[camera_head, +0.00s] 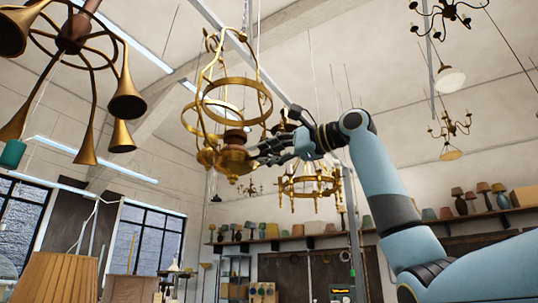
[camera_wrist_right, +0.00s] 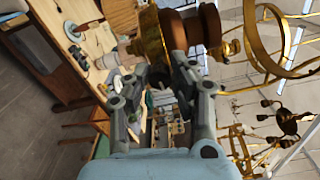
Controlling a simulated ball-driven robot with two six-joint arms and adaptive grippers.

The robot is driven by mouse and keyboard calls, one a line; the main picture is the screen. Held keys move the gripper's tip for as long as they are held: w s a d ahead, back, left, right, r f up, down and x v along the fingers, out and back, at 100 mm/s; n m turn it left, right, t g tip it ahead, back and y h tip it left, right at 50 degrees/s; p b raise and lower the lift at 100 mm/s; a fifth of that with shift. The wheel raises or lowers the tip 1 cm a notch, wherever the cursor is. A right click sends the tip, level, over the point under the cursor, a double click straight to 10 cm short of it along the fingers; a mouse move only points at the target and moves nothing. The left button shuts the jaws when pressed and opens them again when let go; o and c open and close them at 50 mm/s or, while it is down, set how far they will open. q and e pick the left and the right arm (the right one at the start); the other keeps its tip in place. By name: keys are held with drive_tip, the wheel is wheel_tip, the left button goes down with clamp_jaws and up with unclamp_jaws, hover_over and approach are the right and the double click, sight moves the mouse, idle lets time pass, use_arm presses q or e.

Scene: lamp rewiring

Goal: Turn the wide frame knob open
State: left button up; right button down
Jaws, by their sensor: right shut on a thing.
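A brass open frame (camera_head: 236,84) with rings and curved bars hangs from above in the head view. At its lower end are a reddish-brown block (camera_head: 235,137) and a round brass base (camera_head: 232,161). My right gripper (camera_head: 262,153) reaches in from the right against the side of this base, shut on the wide frame knob, which the fingers mostly hide. In the wrist view the gripper (camera_wrist_right: 157,75) has its fingertips against the brass disc (camera_wrist_right: 148,38), beside the reddish-brown block (camera_wrist_right: 184,32). My left gripper is not in view.
A lamp with brass horns (camera_head: 126,105) hangs at the upper left. A brass ring chandelier (camera_head: 308,185) hangs behind and below my right forearm. A pleated lampshade (camera_head: 58,278) stands at the lower left. A shelf of lamps (camera_head: 285,240) runs along the back wall.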

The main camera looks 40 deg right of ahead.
drive_tip(key=shift+m, duration=0.5)
drive_tip(key=c, duration=1.1)
unclamp_jaws()
drive_tip(key=shift+s+d, duration=0.1)
drive_tip(key=shift+s, duration=0.1)
drive_tip(key=shift+v, duration=5.8)
drive_tip(key=shift+w+f, duration=0.1)
drive_tip(key=shift+f, duration=0.05)
